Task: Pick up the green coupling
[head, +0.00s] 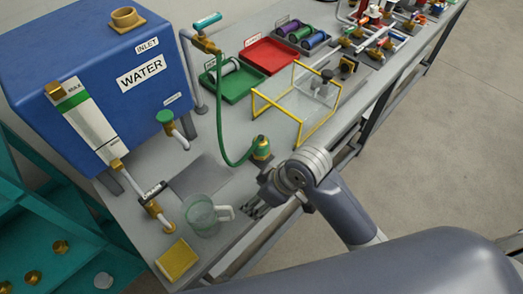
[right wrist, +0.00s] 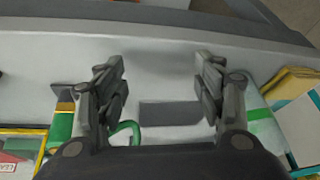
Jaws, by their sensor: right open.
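The green coupling (head: 261,148), a green piece with a gold-coloured base, stands on the bench at the end of a green hose (head: 220,125). In the right wrist view a green and gold piece (right wrist: 61,122) that looks like it shows left of the fingers, partly hidden by the left-hand finger. My right gripper (head: 256,206) is over the bench near the front edge, nearer the camera than the coupling and beside the clear jug. In the right wrist view its fingers (right wrist: 161,78) are spread with nothing between them. My left gripper is not in view.
A yellow-edged clear guard (head: 301,118) stands just beyond the coupling. The clear jug (head: 203,217) and yellow sponge (head: 177,260) are on the near bench. A blue water tank (head: 90,45) stands at the back left. A dark flat patch (head: 200,176) of bench is bare.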

